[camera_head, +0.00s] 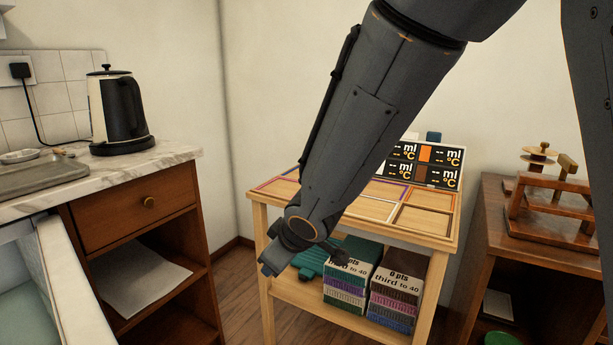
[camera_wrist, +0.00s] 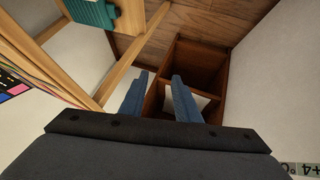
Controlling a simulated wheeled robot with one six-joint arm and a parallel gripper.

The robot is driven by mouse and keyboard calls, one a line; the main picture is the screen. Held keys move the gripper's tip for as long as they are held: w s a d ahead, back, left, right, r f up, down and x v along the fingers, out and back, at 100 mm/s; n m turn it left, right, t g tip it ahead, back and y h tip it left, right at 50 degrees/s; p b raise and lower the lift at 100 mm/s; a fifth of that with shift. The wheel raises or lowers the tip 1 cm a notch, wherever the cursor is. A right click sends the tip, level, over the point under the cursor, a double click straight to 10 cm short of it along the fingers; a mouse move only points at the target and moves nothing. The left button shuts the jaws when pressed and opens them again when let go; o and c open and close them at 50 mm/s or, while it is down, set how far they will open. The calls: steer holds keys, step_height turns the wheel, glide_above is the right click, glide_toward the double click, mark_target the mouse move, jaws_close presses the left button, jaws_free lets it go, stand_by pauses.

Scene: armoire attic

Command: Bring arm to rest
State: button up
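My arm reaches down from the top right across the middle of the head view. My gripper (camera_head: 272,266) is in front of the left side of the light wooden table (camera_head: 255,232), below its top. In the wrist view my gripper (camera_wrist: 159,88) shows two blue-grey fingers standing apart with nothing between them, so it is open and empty. Behind the fingers is the brown cabinet (camera_wrist: 205,63) with open shelves. The arm hides part of the table top and part of the display board behind it.
A black and cream kettle (camera_head: 120,110) stands on the marble counter (camera_head: 150,163) at left. Striped blocks (camera_head: 345,290) and a teal item (camera_head: 312,258) sit on the table's lower shelf. A brown side cabinet (camera_head: 470,270) with a wooden device (camera_head: 555,210) stands at right.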

steer(key=s+d+m+g+h, duration=0.15)
steer(key=s+d, duration=0.25)
steer(key=s, duration=0.4)
steer(key=s+d+r+m+g+h, duration=0.1)
steer(key=s+d+m+g, duration=0.2)
steer(key=s, duration=0.5)
steer(key=s+d+m+g+h, duration=0.15)
steer(key=s+d, duration=0.25)
steer(key=s, duration=0.4)
steer(key=d+r+m+p, duration=0.5)
steer(key=d+r+p, duration=1)
steer(key=r+p, duration=0.4)
steer(key=p, duration=0.5)
steer(key=shift+s+r+m, duration=0.15)
steer(key=shift+s+m, duration=0.25)
steer(key=shift+a, duration=0.1)
